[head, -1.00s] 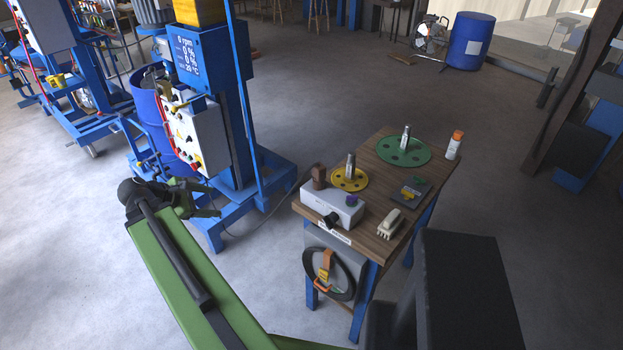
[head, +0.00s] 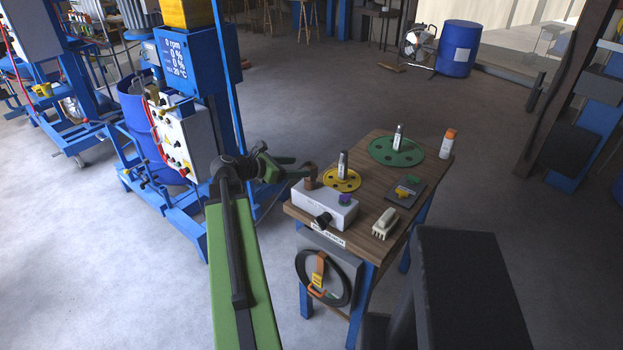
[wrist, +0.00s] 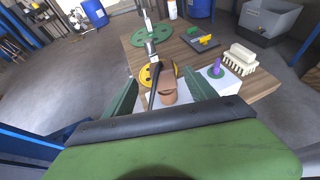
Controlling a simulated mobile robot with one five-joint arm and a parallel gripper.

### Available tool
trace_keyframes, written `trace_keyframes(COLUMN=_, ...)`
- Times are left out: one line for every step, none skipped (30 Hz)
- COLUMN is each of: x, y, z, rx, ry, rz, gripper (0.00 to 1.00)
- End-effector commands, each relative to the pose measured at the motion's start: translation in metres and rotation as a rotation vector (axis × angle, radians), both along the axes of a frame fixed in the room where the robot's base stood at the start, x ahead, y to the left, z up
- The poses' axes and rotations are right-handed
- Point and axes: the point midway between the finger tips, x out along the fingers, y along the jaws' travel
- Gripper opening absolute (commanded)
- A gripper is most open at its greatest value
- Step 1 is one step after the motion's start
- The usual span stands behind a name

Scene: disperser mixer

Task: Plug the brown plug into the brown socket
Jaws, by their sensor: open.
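The brown plug (head: 310,180) stands at the left edge of the wooden bench, beside the white box. In the wrist view the brown plug (wrist: 168,86) shows a blocky top above a rounder lower part, between my fingers. My gripper (head: 293,167) is open, just left of the plug in the head view. In the wrist view its two green fingers (wrist: 160,90) are spread with the plug between or ahead of them; contact cannot be told. I cannot make out a brown socket in either view.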

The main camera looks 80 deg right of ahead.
Motion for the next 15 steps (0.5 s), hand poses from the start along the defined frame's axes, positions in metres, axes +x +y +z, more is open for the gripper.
trace_keyframes(x=-0.004, y=-0.005, z=-0.004, rx=0.0, ry=0.0, rz=-0.001, gripper=0.65)
trace_keyframes(x=-0.006, y=-0.006, z=-0.005, rx=0.0, ry=0.0, rz=-0.001, gripper=0.65)
trace_keyframes(x=-0.007, y=-0.007, z=-0.005, rx=0.0, ry=0.0, rz=0.0, gripper=0.65)
trace_keyframes(x=-0.008, y=-0.008, z=-0.005, rx=0.0, ry=-0.001, rz=0.0, gripper=0.65)
trace_keyframes(x=-0.008, y=-0.008, z=-0.005, rx=0.0, ry=-0.002, rz=0.001, gripper=0.65)
trace_keyframes(x=-0.008, y=-0.008, z=-0.004, rx=0.0, ry=-0.002, rz=0.001, gripper=0.65)
trace_keyframes(x=-0.008, y=-0.008, z=-0.004, rx=0.0, ry=-0.002, rz=0.001, gripper=0.65)
trace_keyframes(x=-0.009, y=-0.009, z=-0.005, rx=0.0, ry=-0.001, rz=0.0, gripper=0.65)
trace_keyframes(x=-0.011, y=-0.01, z=-0.006, rx=0.0, ry=-0.001, rz=0.0, gripper=0.65)
trace_keyframes(x=-0.013, y=-0.011, z=-0.008, rx=0.0, ry=-0.001, rz=-0.001, gripper=0.65)
trace_keyframes(x=-0.016, y=-0.013, z=-0.01, rx=0.0, ry=-0.002, rz=-0.002, gripper=0.65)
trace_keyframes(x=-0.021, y=-0.016, z=-0.013, rx=0.0, ry=-0.001, rz=-0.003, gripper=0.65)
trace_keyframes(x=-0.025, y=-0.019, z=-0.015, rx=-0.001, ry=-0.002, rz=-0.003, gripper=0.65)
trace_keyframes(x=-0.029, y=-0.022, z=-0.018, rx=-0.001, ry=-0.002, rz=-0.003, gripper=0.65)
trace_keyframes(x=-0.035, y=-0.026, z=-0.021, rx=0.0, ry=-0.001, rz=-0.004, gripper=0.65)
